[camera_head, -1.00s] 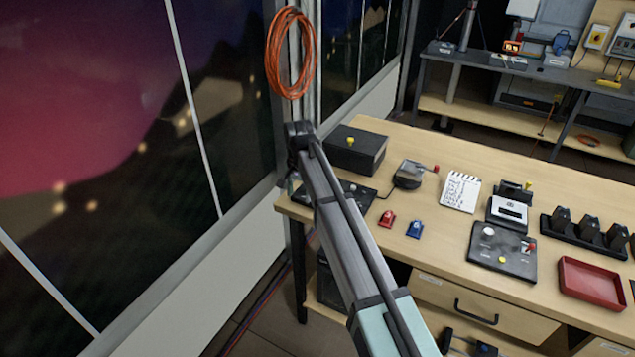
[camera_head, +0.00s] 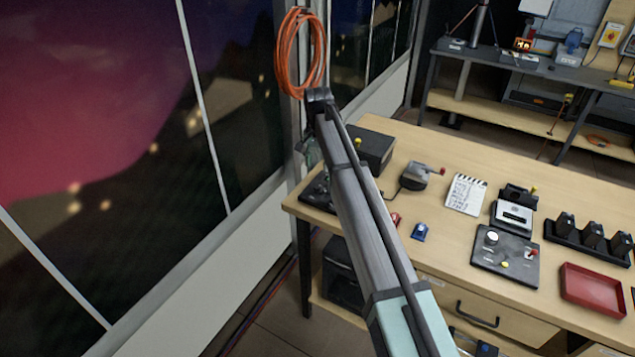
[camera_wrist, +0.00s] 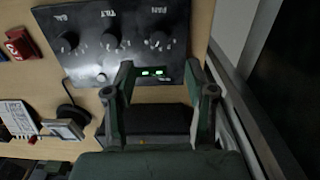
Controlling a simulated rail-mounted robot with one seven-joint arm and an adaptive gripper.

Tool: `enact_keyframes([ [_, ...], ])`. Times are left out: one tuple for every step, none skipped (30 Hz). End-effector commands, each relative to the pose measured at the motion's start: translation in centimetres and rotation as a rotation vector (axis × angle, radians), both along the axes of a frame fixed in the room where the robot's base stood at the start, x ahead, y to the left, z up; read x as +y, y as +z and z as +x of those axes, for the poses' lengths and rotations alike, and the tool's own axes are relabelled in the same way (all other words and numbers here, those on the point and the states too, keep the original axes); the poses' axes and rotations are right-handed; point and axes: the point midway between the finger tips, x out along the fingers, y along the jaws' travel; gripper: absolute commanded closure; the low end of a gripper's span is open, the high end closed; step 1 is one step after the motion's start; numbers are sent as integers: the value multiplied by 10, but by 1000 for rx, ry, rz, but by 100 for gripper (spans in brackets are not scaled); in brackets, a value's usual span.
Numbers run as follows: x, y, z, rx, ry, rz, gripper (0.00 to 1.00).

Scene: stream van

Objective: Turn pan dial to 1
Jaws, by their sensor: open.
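The dial panel (camera_wrist: 84,63) is a dark plate with three black knobs in the wrist view. The pan dial (camera_wrist: 158,42) is the right knob, under the label PAN; its pointer setting is too small to read. The middle tilt dial (camera_wrist: 109,42) and left BAL dial (camera_wrist: 66,42) sit beside it. My gripper (camera_wrist: 159,72) is open and empty, its fingertips over the panel's near edge, in line with the pan dial and apart from it. Two green lights show between the fingers. In the head view the panel (camera_head: 318,194) is mostly hidden behind my arm.
A black box (camera_head: 374,148) stands behind the panel on the wooden table (camera_head: 440,150). A blue block (camera_head: 419,231) and a red block (camera_wrist: 20,44) lie nearby. A window wall (camera_head: 150,110) and its post bound the left side. An orange cable coil (camera_head: 300,50) hangs above.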

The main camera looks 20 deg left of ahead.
Motion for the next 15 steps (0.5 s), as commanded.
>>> enact_keyframes([
  [-1, -8, -1, 2, 0, -2, 45],
  [-1, -14, -1, 2, 0, -2, 45],
  [-1, -22, -1, 2, 0, -2, 45],
  [-1, -28, -1, 2, 0, -2, 45],
  [-1, -34, -1, 2, 0, -2, 45],
  [-1, -42, -1, 2, 0, -2, 45],
  [-1, -47, -1, 2, 0, -2, 45],
  [0, -52, -1, 2, 0, -2, 45],
  [0, -59, -1, 1, 0, -1, 45],
  [0, -64, -1, 2, 0, -2, 45],
  [-1, -68, -1, 2, 0, -2, 45],
  [0, -73, 0, 1, 0, -1, 45],
  [0, -77, 0, 1, 0, -1, 45],
  [0, -81, 0, 1, 0, -1, 45],
  [0, -84, 0, 1, 0, -1, 45],
])
